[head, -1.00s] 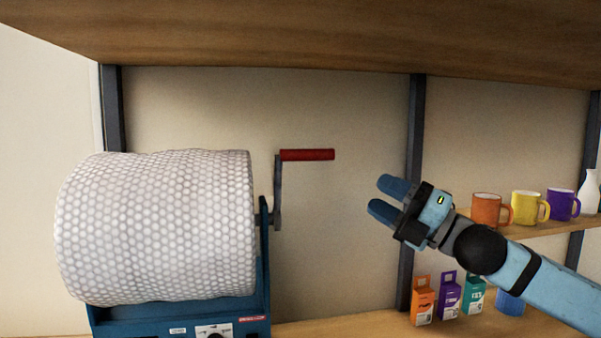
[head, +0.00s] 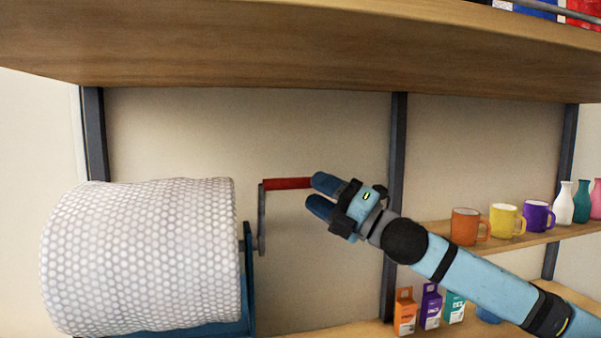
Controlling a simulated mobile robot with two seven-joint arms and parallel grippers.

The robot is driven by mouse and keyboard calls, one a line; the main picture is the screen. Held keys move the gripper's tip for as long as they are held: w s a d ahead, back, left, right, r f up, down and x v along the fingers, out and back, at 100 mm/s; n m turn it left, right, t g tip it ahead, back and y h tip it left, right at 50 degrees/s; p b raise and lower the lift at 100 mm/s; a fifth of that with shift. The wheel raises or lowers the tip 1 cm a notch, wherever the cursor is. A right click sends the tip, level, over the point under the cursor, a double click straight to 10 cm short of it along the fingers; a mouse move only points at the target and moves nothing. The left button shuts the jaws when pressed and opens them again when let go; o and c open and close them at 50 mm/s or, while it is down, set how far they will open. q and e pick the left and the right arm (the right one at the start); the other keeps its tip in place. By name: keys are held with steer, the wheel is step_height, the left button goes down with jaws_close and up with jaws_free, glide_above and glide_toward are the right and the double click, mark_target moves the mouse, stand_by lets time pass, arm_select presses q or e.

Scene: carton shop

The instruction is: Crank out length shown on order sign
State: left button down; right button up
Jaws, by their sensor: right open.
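A large roll of white bubble wrap (head: 140,255) sits in a blue dispenser (head: 249,280) at the left of the head view. A grey crank arm (head: 262,220) rises at the roll's right side, with a red handle (head: 286,184) pointing right from its top. My right gripper (head: 322,196) is open at the right end of the red handle. One fingertip overlaps the handle's end in the picture; I cannot tell whether they touch. My left gripper is not in view. No order sign shows.
A wooden shelf (head: 280,50) hangs above the roll. Orange (head: 465,227), yellow (head: 505,219) and purple mugs (head: 538,216) and several vases stand on a right-hand shelf. Small cartons (head: 430,307) stand below. A dark upright post (head: 396,130) is behind my right arm.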

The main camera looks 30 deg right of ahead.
mark_target(307, 187)
steer(key=shift+p+x, duration=0.55)
steer(key=shift+x, duration=1.6)
jaws_close()
